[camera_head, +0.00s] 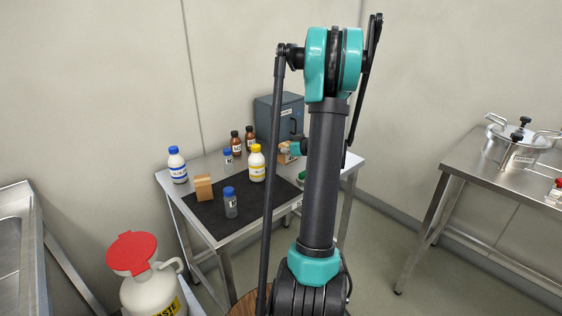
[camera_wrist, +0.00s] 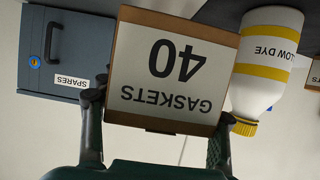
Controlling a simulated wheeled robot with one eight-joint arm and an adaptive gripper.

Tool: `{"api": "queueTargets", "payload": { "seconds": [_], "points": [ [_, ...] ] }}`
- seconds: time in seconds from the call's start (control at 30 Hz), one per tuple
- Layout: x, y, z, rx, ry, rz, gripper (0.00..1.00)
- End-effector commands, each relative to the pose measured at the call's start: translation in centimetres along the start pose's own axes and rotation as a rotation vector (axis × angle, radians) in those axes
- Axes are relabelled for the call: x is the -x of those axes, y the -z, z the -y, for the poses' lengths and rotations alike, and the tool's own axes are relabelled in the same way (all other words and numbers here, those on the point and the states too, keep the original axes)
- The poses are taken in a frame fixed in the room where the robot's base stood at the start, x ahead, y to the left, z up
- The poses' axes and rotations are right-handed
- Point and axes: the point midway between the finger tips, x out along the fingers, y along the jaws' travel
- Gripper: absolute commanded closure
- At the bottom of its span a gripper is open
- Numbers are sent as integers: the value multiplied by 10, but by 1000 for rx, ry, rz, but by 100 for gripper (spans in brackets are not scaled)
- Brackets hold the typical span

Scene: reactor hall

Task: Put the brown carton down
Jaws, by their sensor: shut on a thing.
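A brown carton (camera_wrist: 172,68) labelled "GASKETS 40" fills the middle of the wrist view, which is upside down. My gripper (camera_wrist: 158,138) is shut on it, with one dark finger at each side. In the head view, part of this carton (camera_head: 284,157) shows beside the teal of my gripper at the back right of the steel table (camera_head: 228,238). My arm hides much of the gripper there. I cannot tell whether the carton touches the tabletop. A second, smaller brown carton (camera_head: 203,189) stands on the black mat (camera_head: 258,212).
A yellow-capped bottle (camera_head: 257,163) labelled "YELLOW DYE", a small blue-capped bottle (camera_head: 230,203) and a white blue-capped bottle (camera_head: 177,166) stand nearby. Two brown bottles (camera_head: 236,145) stand behind. A grey "SPARES" box (camera_wrist: 62,52) is at the back. The mat's front is clear.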

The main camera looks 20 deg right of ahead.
Motion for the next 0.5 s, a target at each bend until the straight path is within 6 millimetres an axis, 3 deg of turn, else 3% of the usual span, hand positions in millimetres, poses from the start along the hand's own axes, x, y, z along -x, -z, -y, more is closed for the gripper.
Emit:
{"api": "queueTargets", "payload": {
  "seconds": [0.5],
  "points": [
    [-19, -45, 0, 0, 0, 0, 71]
  ]
}}
